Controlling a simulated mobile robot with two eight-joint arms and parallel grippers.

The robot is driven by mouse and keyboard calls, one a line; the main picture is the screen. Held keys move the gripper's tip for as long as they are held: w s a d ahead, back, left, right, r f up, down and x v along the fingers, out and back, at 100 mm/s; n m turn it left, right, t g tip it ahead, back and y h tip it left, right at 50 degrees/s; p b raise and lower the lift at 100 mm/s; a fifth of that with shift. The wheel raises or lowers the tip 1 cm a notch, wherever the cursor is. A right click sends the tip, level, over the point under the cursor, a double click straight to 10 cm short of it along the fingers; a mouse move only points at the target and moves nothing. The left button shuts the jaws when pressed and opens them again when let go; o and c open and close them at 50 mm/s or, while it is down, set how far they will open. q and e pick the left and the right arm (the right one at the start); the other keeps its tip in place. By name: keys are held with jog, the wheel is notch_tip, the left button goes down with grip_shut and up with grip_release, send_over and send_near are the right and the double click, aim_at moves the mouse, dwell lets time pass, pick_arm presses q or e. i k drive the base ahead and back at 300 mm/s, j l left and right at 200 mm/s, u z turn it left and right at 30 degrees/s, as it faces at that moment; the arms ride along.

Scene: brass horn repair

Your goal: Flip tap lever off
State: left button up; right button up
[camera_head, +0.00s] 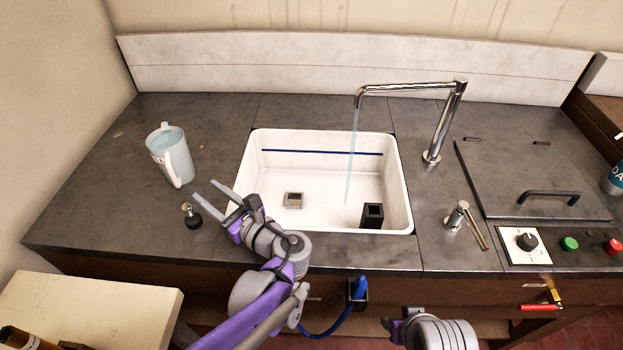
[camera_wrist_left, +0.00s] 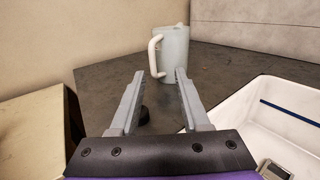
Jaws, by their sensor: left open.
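The tap lever (camera_head: 478,229) is a thin metal bar on a short round base right of the sink, slanting toward the front right. The chrome tap (camera_head: 445,125) stands behind it, and a thin water stream (camera_head: 351,155) falls from its spout into the white sink (camera_head: 264,136). My left gripper (camera_head: 203,187) is open and empty by the sink's left rim, far from the lever. Its two fingers also show apart in the left wrist view (camera_wrist_left: 159,72). My right gripper (camera_head: 395,326) shows only partly at the bottom edge, below the counter front.
A pale jug (camera_head: 177,158) stands on the counter beyond my left gripper and also shows in the left wrist view (camera_wrist_left: 174,50). A small black-based item (camera_head: 192,215) is near that gripper. A black block (camera_head: 372,214) is in the sink. A control panel (camera_head: 548,245) lies right of the lever.

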aim_at(462, 208)
jog(key=z, duration=1.4)
